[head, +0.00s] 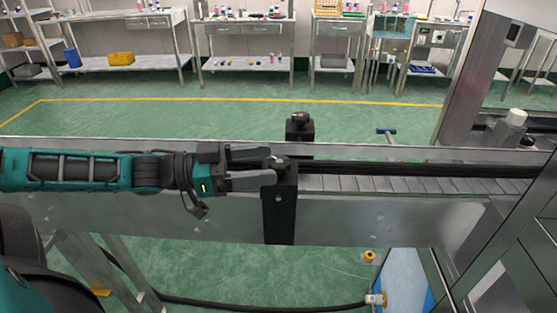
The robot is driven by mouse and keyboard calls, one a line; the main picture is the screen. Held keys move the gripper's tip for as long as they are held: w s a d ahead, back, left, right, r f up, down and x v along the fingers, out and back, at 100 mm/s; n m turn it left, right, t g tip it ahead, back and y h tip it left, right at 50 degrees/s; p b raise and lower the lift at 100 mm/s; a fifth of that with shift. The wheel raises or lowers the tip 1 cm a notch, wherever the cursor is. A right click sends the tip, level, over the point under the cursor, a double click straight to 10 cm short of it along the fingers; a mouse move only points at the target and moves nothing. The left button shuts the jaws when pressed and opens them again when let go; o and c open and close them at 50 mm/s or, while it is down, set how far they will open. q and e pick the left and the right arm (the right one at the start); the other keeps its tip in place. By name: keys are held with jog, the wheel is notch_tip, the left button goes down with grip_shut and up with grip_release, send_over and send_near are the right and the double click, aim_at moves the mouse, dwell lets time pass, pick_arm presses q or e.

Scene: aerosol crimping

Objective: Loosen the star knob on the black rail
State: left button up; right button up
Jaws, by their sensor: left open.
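The black rail (420,169) runs along the near side of the conveyor, to the right of a black upright bracket (279,215). A small dark knob (281,162) sits at the bracket's top, at the rail's left end. My left gripper (270,166) reaches in from the left, level, with its two grey fingers apart. Their tips are at the knob, one on the far side and one on the near side. The fingers partly hide the knob, and I cannot tell whether they touch it. My right gripper is not in view.
A second bracket with a black knob (299,122) stands on the conveyor's far side. A metal post (470,75) and a white-capped part (512,126) stand at the right. Workbenches (245,22) line the back beyond open green floor.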

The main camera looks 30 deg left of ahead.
aim_at(279, 161)
pick_arm(q)
jog(key=shift+b+x, duration=0.3)
jog(key=shift+x, duration=1.65)
jog(key=shift+c, duration=0.2)
jog(key=c, duration=0.9)
